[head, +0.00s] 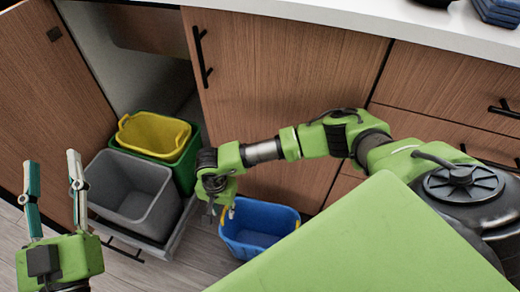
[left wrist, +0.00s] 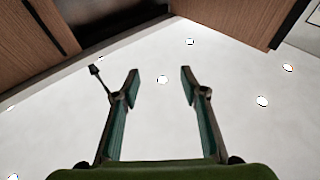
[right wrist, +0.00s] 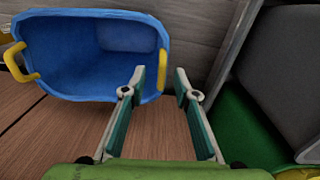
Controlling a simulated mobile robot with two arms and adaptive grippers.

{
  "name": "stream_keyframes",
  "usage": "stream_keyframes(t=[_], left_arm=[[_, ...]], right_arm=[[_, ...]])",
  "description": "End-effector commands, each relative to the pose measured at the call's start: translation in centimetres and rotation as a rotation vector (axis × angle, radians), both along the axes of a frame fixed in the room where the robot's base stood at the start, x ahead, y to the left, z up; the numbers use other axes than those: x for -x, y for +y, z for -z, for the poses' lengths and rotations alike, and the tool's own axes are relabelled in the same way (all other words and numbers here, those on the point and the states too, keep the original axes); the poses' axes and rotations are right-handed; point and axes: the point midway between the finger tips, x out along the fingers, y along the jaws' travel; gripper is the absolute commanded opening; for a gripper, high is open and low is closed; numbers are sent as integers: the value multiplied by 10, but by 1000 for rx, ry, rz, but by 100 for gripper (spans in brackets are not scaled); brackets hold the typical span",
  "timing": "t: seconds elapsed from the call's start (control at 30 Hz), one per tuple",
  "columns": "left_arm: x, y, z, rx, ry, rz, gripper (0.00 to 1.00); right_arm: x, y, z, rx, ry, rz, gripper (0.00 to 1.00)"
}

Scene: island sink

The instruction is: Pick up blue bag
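The blue bag (head: 262,218) looks like an open-topped blue tub with yellow handles. It stands on the floor in front of the wooden cabinet. In the right wrist view the blue bag (right wrist: 95,75) fills the upper left, with one yellow handle (right wrist: 162,68) appearing between my fingertips. My right gripper (head: 217,207) is at the bag's left rim; in its wrist view the right gripper (right wrist: 160,72) is open. I cannot tell whether it touches the handle. My left gripper (head: 52,160) is open and empty, raised at the left; its fingers (left wrist: 160,70) also show apart in the left wrist view.
A pull-out drawer holds a grey bin (head: 125,200) and a green bin with a yellow tub (head: 153,134), left of the blue bag. An open cabinet door (head: 50,100) stands at the left. The white countertop (head: 350,18) runs along the top.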

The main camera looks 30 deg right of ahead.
Motion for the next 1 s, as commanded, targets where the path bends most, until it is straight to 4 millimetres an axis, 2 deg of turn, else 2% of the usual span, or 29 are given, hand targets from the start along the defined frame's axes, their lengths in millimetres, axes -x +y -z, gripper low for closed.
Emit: stream_keyframes(t=[0.17, 0.5, 0.67, 0.9, 0.93, 1.0], left_arm=[[12, -1, -26, 40, -142, 9, 40], [50, 3, -77, 123, -429, 24, 40], [60, 5, -86, 142, -489, 27, 40], [62, 5, -88, 144, -497, 27, 40], [62, 5, -88, 144, -497, 27, 40], [62, 5, -88, 144, -497, 27, 40]], right_arm=[[-2, -1, 16, 1, 1, 1, 28], [-5, -1, 44, 0, 1, 1, 28], [-5, -1, 49, -1, 1, 2, 28], [-5, -1, 49, -1, 1, 1, 28], [-5, -1, 49, -1, 1, 1, 25], [-5, -1, 49, -1, 1, 1, 7]])
